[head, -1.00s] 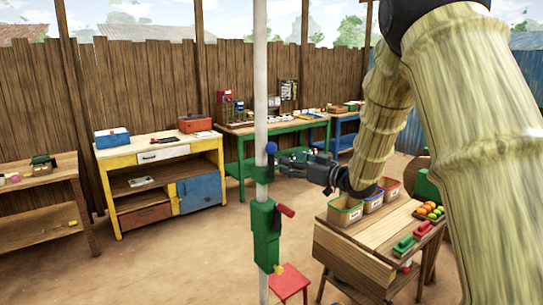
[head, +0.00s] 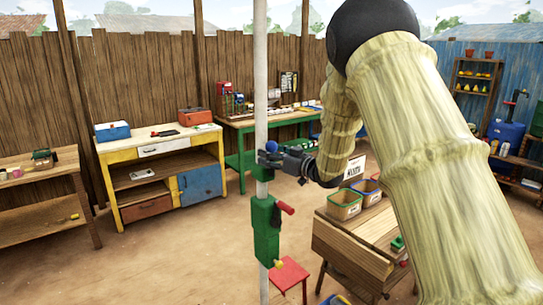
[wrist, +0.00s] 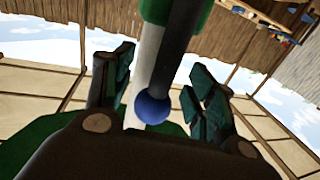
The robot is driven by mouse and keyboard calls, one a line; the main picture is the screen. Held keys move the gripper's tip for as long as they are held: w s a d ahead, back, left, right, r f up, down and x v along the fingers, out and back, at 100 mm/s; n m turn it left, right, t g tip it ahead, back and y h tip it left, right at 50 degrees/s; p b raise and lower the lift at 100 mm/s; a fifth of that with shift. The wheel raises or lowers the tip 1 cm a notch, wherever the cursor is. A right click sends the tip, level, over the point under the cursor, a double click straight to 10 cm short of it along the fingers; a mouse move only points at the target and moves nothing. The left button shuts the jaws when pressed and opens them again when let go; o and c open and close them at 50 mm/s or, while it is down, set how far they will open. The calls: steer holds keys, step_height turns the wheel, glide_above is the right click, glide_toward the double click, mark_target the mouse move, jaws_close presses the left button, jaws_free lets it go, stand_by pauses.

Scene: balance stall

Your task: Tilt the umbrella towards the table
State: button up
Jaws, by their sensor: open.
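The umbrella's pale pole (head: 261,90) stands upright in the head view; its canopy is out of view. A green collar (head: 263,173) on the pole carries a blue ball knob (head: 271,146). Below it is a green box (head: 266,230) with a red handle (head: 285,207) and a yellow knob (head: 279,264). My gripper (head: 268,159) is open at the pole, right by the blue knob. In the wrist view the blue knob (wrist: 152,106) lies between the spread dark fingers, with gaps on both sides. Whether a finger touches it, I cannot tell.
A wooden table (head: 352,243) with bins stands right of the pole, beneath my arm. A red stool (head: 289,274) is close to the pole's lower part. A yellow and blue workbench (head: 160,165) stands behind at the left. The ground at the front left is clear.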

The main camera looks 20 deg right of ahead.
jaws_close()
steer(key=w+d+f+m+t, duration=0.2)
steer(key=d+m, duration=0.3)
steer(key=m, duration=0.4)
steer(key=shift+d+f+m+p, duration=0.15)
steer(key=shift+m+p, duration=0.15)
steer(key=shift+p, duration=0.05)
stand_by(0.7)
jaws_free()
steer(key=shift+d, duration=0.1)
